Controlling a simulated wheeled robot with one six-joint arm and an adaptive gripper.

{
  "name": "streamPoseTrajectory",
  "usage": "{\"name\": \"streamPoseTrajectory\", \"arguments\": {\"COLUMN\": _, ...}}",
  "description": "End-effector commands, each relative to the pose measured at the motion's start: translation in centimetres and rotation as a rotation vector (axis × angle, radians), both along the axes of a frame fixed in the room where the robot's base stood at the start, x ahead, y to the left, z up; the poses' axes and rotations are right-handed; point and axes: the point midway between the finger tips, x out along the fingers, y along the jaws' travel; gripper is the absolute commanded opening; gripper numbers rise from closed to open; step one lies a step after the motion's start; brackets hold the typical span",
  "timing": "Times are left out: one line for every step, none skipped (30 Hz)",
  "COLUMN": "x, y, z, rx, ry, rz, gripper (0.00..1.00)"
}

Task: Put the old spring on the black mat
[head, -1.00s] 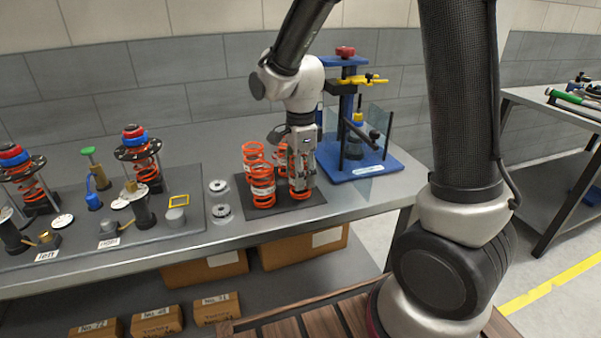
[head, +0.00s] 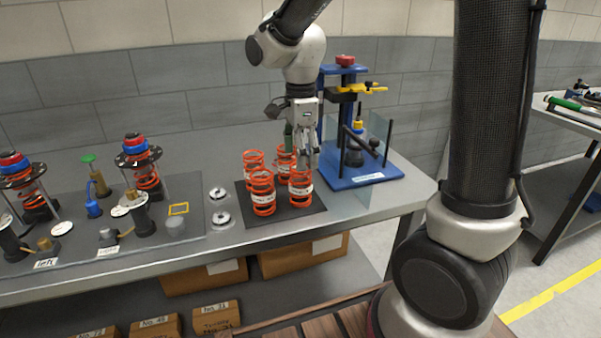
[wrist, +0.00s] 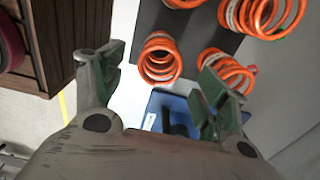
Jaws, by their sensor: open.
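Several orange coil springs with white bands stand upright on the black mat (head: 282,211). They are the front-right spring (head: 300,187), the front-left spring (head: 263,193), the back-left spring (head: 253,161) and the back-right spring (head: 286,163). The bands are too small to read, so I cannot tell which is the old one. My gripper (head: 302,152) is open and empty, above the right side of the mat. In the wrist view, a spring (wrist: 160,62) shows between the spread fingers of my gripper (wrist: 163,72), apart from them.
A blue press stand (head: 365,174) with clear guards is close on the right of the mat. Cartons sit on the lower shelf.

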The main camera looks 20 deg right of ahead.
Motion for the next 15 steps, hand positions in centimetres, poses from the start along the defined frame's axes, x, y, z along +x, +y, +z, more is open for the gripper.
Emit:
{"name": "streamPoseTrajectory", "arguments": {"x": 0.1, "y": 0.0, "z": 1.1, "rx": 0.002, "ry": -0.004, "rz": 0.0, "gripper": 0.74}}
{"name": "streamPoseTrajectory", "arguments": {"x": 0.1, "y": 0.0, "z": 1.6, "rx": 0.001, "ry": -0.004, "rz": 0.0, "gripper": 0.74}}
{"name": "streamPoseTrajectory", "arguments": {"x": 0.0, "y": 0.0, "z": 2.3, "rx": 0.001, "ry": -0.003, "rz": 0.0, "gripper": 0.74}}
{"name": "streamPoseTrajectory", "arguments": {"x": 0.1, "y": 0.0, "z": 2.7, "rx": 0.001, "ry": -0.003, "rz": 0.0, "gripper": 0.74}}
{"name": "streamPoseTrajectory", "arguments": {"x": 0.0, "y": 0.0, "z": 3.0, "rx": 0.001, "ry": -0.002, "rz": 0.0, "gripper": 0.74}}
{"name": "streamPoseTrajectory", "arguments": {"x": 0.0, "y": 0.0, "z": 3.4, "rx": 0.001, "ry": -0.001, "rz": 0.0, "gripper": 0.74}}
{"name": "streamPoseTrajectory", "arguments": {"x": 0.1, "y": 0.0, "z": 3.7, "rx": 0.001, "ry": -0.002, "rz": 0.0, "gripper": 0.74}}
{"name": "streamPoseTrajectory", "arguments": {"x": 0.0, "y": 0.0, "z": 3.9, "rx": 0.0, "ry": -0.001, "rz": 0.0, "gripper": 0.74}}
{"name": "streamPoseTrajectory", "arguments": {"x": 0.0, "y": 0.0, "z": 4.1, "rx": 0.0, "ry": 0.0, "rz": 0.0, "gripper": 0.74}}
{"name": "streamPoseTrajectory", "arguments": {"x": 0.0, "y": 0.0, "z": 4.1, "rx": 0.0, "ry": 0.001, "rz": 0.0, "gripper": 0.74}}
{"name": "streamPoseTrajectory", "arguments": {"x": 0.0, "y": 0.0, "z": 4.2, "rx": 0.0, "ry": 0.001, "rz": 0.0, "gripper": 0.74}}
{"name": "streamPoseTrajectory", "arguments": {"x": -0.1, "y": -0.1, "z": 4.3, "rx": 0.0, "ry": 0.0, "rz": 0.002, "gripper": 0.74}}
{"name": "streamPoseTrajectory", "arguments": {"x": -0.1, "y": -0.2, "z": 4.4, "rx": 0.001, "ry": -0.002, "rz": 0.009, "gripper": 0.74}}
{"name": "streamPoseTrajectory", "arguments": {"x": -0.3, "y": -0.4, "z": 4.5, "rx": 0.002, "ry": -0.006, "rz": 0.021, "gripper": 0.74}}
{"name": "streamPoseTrajectory", "arguments": {"x": -0.6, "y": -0.9, "z": 4.9, "rx": 0.005, "ry": -0.015, "rz": 0.052, "gripper": 0.74}}
